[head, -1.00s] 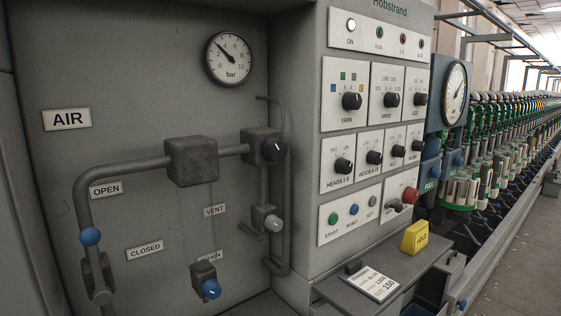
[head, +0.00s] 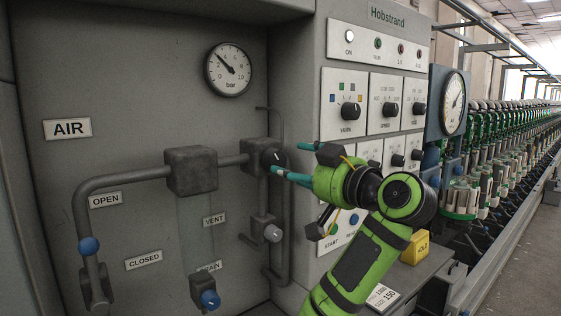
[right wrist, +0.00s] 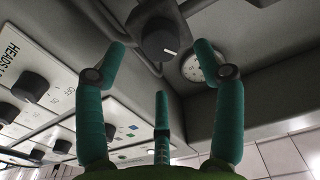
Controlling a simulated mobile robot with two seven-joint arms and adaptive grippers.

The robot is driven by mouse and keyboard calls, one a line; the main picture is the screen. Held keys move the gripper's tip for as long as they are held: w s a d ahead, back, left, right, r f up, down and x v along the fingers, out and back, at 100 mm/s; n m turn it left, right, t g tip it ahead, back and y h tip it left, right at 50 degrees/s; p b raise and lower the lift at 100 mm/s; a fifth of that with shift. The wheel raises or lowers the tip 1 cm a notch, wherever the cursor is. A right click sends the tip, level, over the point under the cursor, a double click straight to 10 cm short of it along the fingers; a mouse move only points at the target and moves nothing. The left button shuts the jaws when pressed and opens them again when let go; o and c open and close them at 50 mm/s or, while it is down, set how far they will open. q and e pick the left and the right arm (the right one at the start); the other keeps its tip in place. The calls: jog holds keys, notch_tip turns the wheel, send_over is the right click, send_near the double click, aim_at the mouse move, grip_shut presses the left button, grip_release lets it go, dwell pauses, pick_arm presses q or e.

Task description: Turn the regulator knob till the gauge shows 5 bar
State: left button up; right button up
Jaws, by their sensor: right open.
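The round gauge (head: 229,70), marked bar from 0 to 10, is on the grey panel. Its needle points up and left, at roughly 3. The dark regulator knob (head: 272,157) is at the right end of the air pipe, below and right of the gauge. My right gripper (head: 290,159) is open, its teal fingers pointing at the knob from the right. In the right wrist view the knob (right wrist: 158,40), with a pale mark, shows between the spread fingertips (right wrist: 161,62); I cannot tell whether they touch it. The gauge (right wrist: 193,67) is partly hidden by a finger there. My left gripper is not in view.
The control panel (head: 372,40) with its knobs stands right of the air panel, partly behind my right arm. A vent valve (head: 272,233), a drain valve (head: 209,299) and the pipe's blue-ball lever (head: 89,246) are lower down. A yellow HOLD block (head: 415,247) sits on the shelf.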

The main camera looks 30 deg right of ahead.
aim_at(279, 163)
jog(key=shift+w+a+f+p, duration=0.1)
jog(key=shift+w+p, duration=0.25)
jog(key=shift+w, duration=1.05)
jog(key=shift+w+a+p, duration=0.1)
jog(key=shift+w+p, duration=0.25)
jog(key=shift+w, duration=1)
jog(key=c, duration=1.1)
